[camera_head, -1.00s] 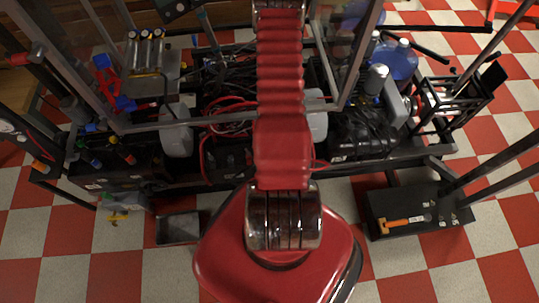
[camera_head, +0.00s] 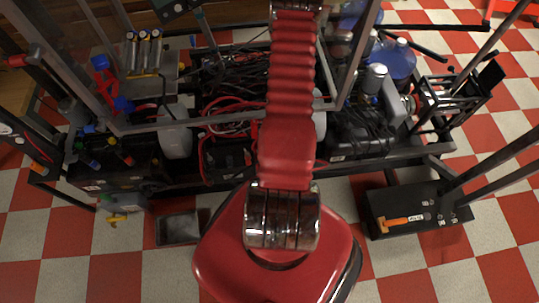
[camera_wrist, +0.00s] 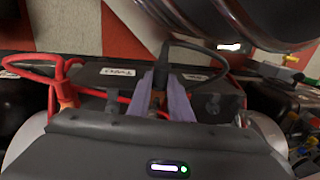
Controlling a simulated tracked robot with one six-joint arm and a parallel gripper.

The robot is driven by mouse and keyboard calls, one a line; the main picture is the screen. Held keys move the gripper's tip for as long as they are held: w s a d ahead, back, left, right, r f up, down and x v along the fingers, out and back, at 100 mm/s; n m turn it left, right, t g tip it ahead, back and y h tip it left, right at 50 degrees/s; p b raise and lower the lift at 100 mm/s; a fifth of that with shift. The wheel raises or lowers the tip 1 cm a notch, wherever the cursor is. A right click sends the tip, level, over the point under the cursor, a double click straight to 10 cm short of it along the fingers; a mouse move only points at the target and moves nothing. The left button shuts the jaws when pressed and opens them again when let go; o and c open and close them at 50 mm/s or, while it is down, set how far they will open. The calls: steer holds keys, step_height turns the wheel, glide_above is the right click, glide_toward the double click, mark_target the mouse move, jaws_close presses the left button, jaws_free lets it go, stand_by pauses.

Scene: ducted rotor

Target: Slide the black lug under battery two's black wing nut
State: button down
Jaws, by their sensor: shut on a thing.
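In the wrist view my gripper (camera_wrist: 162,86) has its two purple-grey fingers closed on the end of a black cable (camera_wrist: 172,50), where the black lug is. The fingers and a dark sleeve hide most of the lug. Behind and below the fingers is a black battery (camera_wrist: 90,78) with white labels, too small to read surely. A small dark knob (camera_wrist: 211,104) stands just right of the fingers and may be the black wing nut; I cannot tell. The lug appears apart from it. In the head view my red arm hides the gripper and the lug.
Red cables (camera_wrist: 58,75) loop left of the fingers in the wrist view. In the head view the crowded frame (camera_head: 350,165) holds more cables and a blue jug (camera_head: 393,62). A black box (camera_head: 400,228) with an orange hammer (camera_head: 400,220) and a grey tray (camera_head: 178,228) lie on the floor.

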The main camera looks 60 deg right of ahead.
steer(key=shift+f, duration=0.25)
steer(key=shift+w+d+f, duration=0.1)
steer(key=shift+d+f, duration=0.05)
steer(key=shift+f, duration=0.65)
steer(key=shift+w+d+f, duration=0.1)
steer(key=shift+f, duration=0.7)
steer(key=shift+w+d, duration=0.5)
steer(key=shift+d, duration=0.05)
steer(key=shift+r, duration=0.2)
steer(key=shift+w+d, duration=0.6)
steer(key=shift+d, duration=0.1)
steer(key=c, duration=1.6)
jaws_free()
steer(key=shift+d, duration=0.15)
steer(key=shift+o, duration=0.4)
